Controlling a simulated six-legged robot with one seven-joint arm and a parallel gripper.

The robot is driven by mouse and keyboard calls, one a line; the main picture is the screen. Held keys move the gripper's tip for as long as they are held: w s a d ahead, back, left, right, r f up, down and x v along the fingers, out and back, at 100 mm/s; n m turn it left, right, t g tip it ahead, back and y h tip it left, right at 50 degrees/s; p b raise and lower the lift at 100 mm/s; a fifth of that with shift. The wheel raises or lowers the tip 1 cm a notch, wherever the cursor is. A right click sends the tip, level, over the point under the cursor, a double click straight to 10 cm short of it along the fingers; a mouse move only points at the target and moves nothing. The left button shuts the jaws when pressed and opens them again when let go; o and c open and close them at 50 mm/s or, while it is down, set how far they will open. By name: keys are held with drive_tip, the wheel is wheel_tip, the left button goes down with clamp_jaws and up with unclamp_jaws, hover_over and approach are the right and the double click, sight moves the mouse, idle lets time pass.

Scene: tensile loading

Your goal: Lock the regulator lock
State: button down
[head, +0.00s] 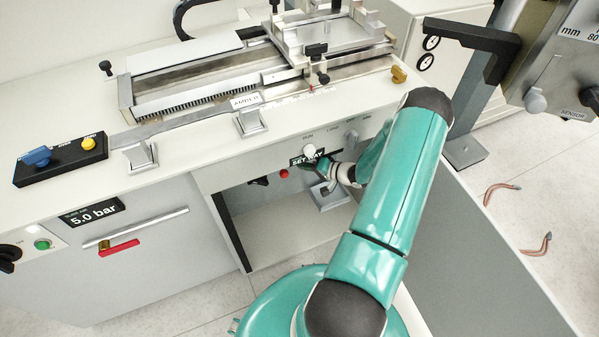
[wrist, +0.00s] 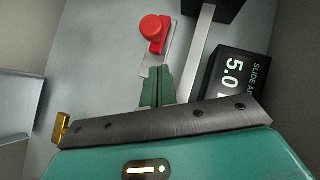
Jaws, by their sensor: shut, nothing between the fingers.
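A red handle (head: 119,248) with a brass end lies below a long silver bar (head: 150,226) on the left front panel. Above the bar is the black "5.0 bar" slide air display (head: 90,212). In the wrist view a red round-headed piece (wrist: 155,30) sits on a small grey plate, left of the silver bar (wrist: 194,58) and the display (wrist: 232,78). My gripper's green fingers (wrist: 157,88) are together and empty, pointing toward the red piece; a gap shows between them.
The bench carries a slide rig (head: 220,80), a black box with blue and yellow knobs (head: 62,160) and metal brackets. A red button (head: 284,173) and small knobs are on the front panel near my arm. A grey column machine (head: 560,75) stands at right.

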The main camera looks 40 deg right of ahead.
drive_tip(key=v, duration=1)
drive_tip(key=shift+d, duration=0.15)
